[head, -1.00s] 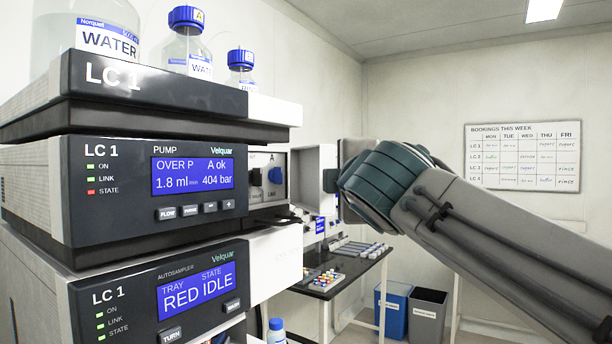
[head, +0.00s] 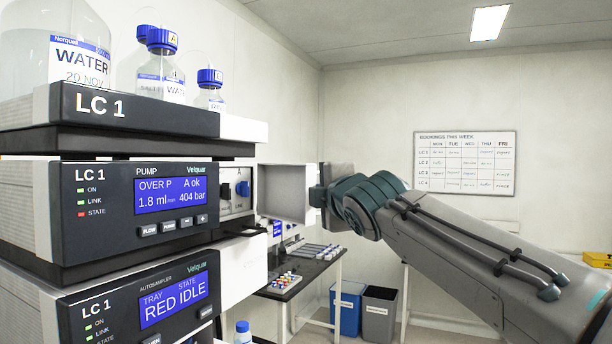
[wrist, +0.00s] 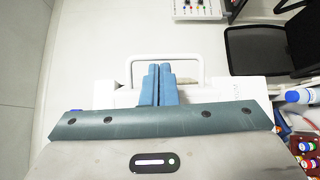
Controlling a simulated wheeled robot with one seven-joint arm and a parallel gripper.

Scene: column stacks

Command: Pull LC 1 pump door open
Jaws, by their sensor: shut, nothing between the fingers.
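The LC 1 pump (head: 130,208) is the middle module of the stack at left in the head view. Its door (head: 284,193) stands swung out to the right, its pale inner face showing. In the wrist view, my blue fingers (wrist: 158,72) are together and empty. Their tips lie within the outline of a white loop handle (wrist: 165,57); whether they touch its bar I cannot tell.
The LC 1 autosampler (head: 150,300) sits below the pump, and water bottles (head: 80,60) stand on top. A bench with vials (head: 285,280) is behind the door. Blue and grey bins (head: 348,307) stand on the floor. Open floor shows in the wrist view.

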